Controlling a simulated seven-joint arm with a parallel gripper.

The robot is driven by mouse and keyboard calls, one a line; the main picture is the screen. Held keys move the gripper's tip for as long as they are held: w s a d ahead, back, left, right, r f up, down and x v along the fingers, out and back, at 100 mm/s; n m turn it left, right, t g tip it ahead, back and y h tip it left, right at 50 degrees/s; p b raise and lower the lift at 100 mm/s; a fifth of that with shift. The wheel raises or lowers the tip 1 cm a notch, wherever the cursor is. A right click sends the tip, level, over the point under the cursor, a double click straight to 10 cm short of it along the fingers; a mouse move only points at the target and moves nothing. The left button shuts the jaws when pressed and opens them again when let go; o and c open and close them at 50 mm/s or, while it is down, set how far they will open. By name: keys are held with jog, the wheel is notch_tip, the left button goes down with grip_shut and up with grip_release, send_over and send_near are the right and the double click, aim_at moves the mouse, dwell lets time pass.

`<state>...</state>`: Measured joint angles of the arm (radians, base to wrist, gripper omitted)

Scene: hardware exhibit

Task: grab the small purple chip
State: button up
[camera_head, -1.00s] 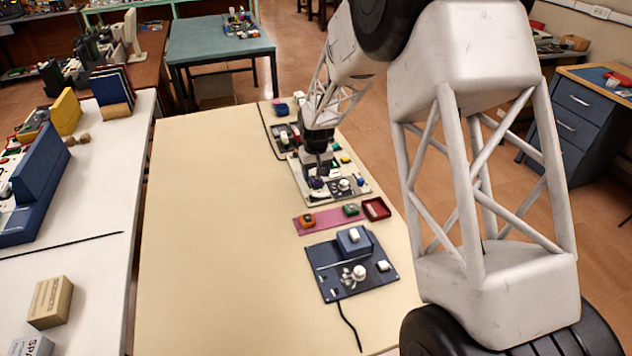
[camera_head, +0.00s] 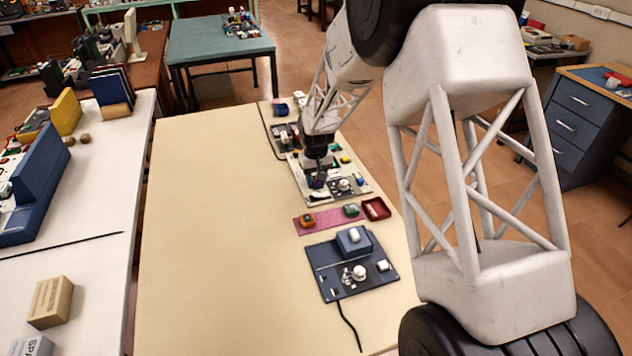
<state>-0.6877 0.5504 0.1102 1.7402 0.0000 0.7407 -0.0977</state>
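A small purple piece (camera_head: 318,182), which looks like the chip, shows at the tips of my gripper (camera_head: 317,176). It is over the front part of a pale board (camera_head: 336,197) on the cream table. My gripper points down at it, and its fingers partly hide it. The view is too small to tell whether the fingers are closed on the chip or only around it, or whether the chip touches the board.
In front of the board lie a pink mat (camera_head: 332,218) with an orange piece (camera_head: 308,220) and a green piece (camera_head: 351,210), and a red tray (camera_head: 376,208). A dark blue panel (camera_head: 330,290) lies nearer. The table's left side (camera_head: 215,230) is clear.

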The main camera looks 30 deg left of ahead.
jog(key=shift+c, duration=0.8)
jog(key=shift+r, duration=3.25)
